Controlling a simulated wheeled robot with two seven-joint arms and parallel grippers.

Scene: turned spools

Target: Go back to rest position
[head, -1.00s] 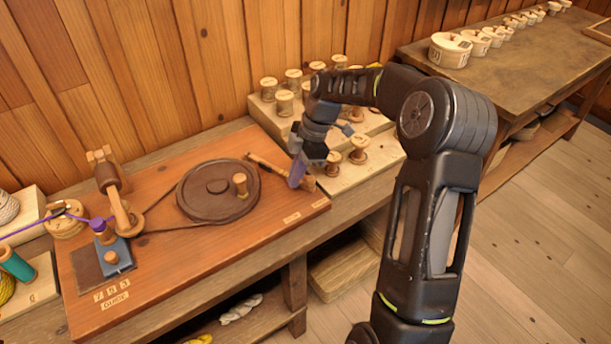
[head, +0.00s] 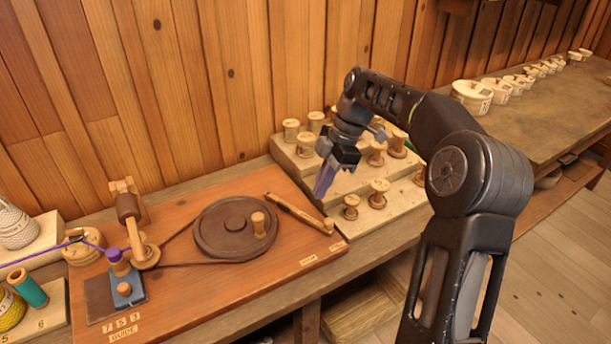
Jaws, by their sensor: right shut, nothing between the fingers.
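My right gripper (head: 322,184) is shut and empty. It hangs in the air in front of the stepped spool rack, above the right end of the winding board (head: 215,295). Its purple fingers point down and touch nothing that I can see. The right arm comes in from the lower right and hides part of the rack. My left gripper is not in view.
The board carries a dark wheel (head: 222,243) with a peg, a wooden handle (head: 298,213) and a purple-wound spool (head: 118,262). The stepped rack (head: 340,207) holds several spools. Round boxes (head: 472,97) line the table at right. Floor shows at lower right.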

